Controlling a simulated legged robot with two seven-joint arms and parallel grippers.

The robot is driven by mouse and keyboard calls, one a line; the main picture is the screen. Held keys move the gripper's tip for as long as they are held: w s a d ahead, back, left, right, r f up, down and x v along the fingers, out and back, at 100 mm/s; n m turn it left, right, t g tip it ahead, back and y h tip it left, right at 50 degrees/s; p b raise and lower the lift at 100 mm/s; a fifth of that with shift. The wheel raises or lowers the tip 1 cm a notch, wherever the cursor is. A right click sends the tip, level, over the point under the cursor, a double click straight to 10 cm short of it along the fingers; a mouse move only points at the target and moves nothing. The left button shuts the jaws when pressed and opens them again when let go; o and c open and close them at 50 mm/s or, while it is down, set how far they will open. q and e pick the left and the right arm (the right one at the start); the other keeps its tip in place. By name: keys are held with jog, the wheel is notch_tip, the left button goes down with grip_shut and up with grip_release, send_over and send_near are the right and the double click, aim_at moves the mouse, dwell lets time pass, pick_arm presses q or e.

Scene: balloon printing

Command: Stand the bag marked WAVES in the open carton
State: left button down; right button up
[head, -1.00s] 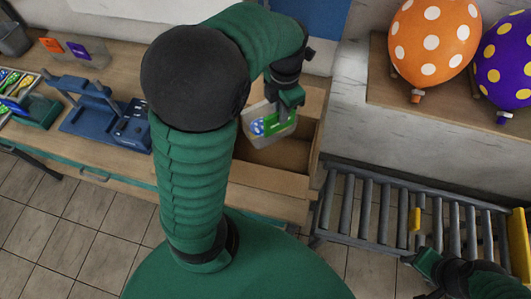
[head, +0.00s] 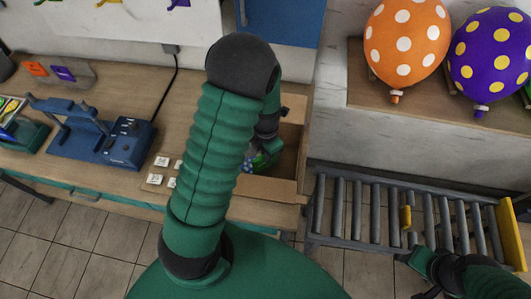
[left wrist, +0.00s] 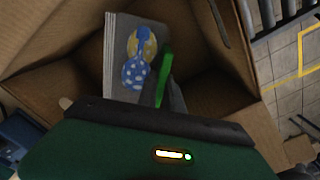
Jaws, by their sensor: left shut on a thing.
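The open carton (head: 274,188) stands on the bench, partly hidden behind my left arm. My left gripper (head: 263,158) is down inside it, shut on the bag (left wrist: 119,52). In the left wrist view the bag is pale grey, with blue and yellow balloon pictures and a green part at the fingers. It is between the brown carton walls (left wrist: 215,85). I cannot read WAVES on it or tell whether its base touches the carton floor. My right gripper (head: 422,262) is at the lower right over the rollers' near edge; its jaws are unclear.
A blue device (head: 105,140) and small white tiles (head: 160,162) are on the bench to the left. A roller conveyor (head: 400,215) runs right of the carton. Orange (head: 407,40) and purple (head: 490,62) balloons stand on the right shelf.

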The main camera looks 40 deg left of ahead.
pick_arm(q)
jog(key=shift+d+f, duration=0.1)
jog(key=shift+d, duration=0.1)
jog(key=c, duration=1.6)
grip_release()
jog(key=shift+o, duration=0.5)
jog(key=shift+a, duration=0.1)
jog(key=shift+a+f, duration=0.1)
jog(key=shift+a, duration=0.35)
notch_tip(320, 180, up, 12)
jog(key=d, duration=0.1)
jog(key=s+d+m+t, duration=0.1)
jog(key=s+d+m, duration=0.1)
jog(key=m, duration=0.8)
jog(key=s+d+m, duration=0.1)
jog(key=d+m, duration=0.4)
jog(key=m, duration=0.5)
jog(key=s+d+m+t, duration=0.1)
jog(key=d+m, duration=0.3)
jog(key=m, duration=0.7)
jog(key=shift+s+f+t+b, duration=0.3)
jog(key=shift+s, duration=0.55)
jog(key=shift+s+d+m, duration=0.15)
jog(key=shift+d+m, duration=0.1)
jog(key=shift+m, duration=0.65)
